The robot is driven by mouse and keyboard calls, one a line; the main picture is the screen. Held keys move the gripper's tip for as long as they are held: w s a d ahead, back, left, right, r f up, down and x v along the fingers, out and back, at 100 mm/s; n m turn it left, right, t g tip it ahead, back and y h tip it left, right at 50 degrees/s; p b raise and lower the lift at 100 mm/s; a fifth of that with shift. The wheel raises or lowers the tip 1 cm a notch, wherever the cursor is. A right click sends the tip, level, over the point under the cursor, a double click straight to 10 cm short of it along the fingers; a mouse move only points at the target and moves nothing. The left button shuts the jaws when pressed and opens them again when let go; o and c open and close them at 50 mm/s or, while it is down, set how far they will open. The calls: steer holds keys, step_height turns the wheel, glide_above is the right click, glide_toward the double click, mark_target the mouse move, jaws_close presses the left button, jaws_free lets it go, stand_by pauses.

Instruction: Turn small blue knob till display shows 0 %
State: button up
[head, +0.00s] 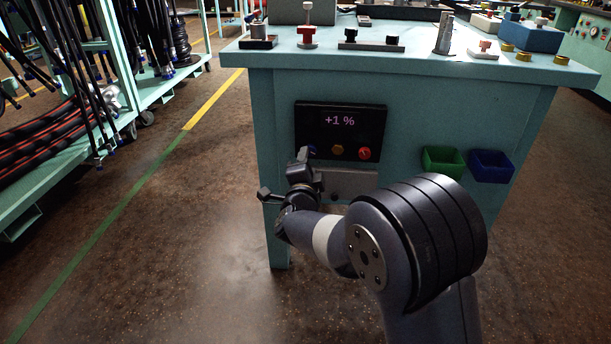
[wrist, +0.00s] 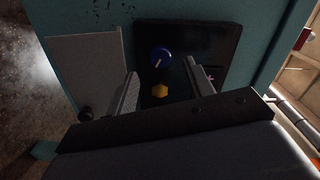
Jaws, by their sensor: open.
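The display (head: 339,120) on the black panel of the bench front reads +1 %. The small blue knob (head: 312,149) is below it at the left, mostly hidden behind my gripper (head: 304,158) in the head view. In the wrist view the blue knob (wrist: 161,57) is round, with a pale pointer line slanting to its lower left. My gripper (wrist: 162,70) is open, one finger on each side of the knob's line. A gap shows between the knob and both fingers. I cannot tell how deep the fingertips are relative to it.
A yellow-orange knob (head: 337,150) and a red knob (head: 365,153) sit right of the blue one. The yellow one (wrist: 160,91) also shows between the fingers. A grey plate (head: 350,184) is below the panel. Green (head: 443,162) and blue (head: 491,165) bins hang right.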

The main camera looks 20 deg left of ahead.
mark_target(310, 152)
steer(key=p+v, duration=0.1)
steer(key=v, duration=0.5)
steer(key=shift+s, duration=0.35)
steer(key=shift+d, duration=0.15)
steer(key=b+x, duration=0.2)
steer(key=x, duration=0.8)
steer(key=shift+w+a, duration=0.2)
steer(key=shift+w, duration=0.2)
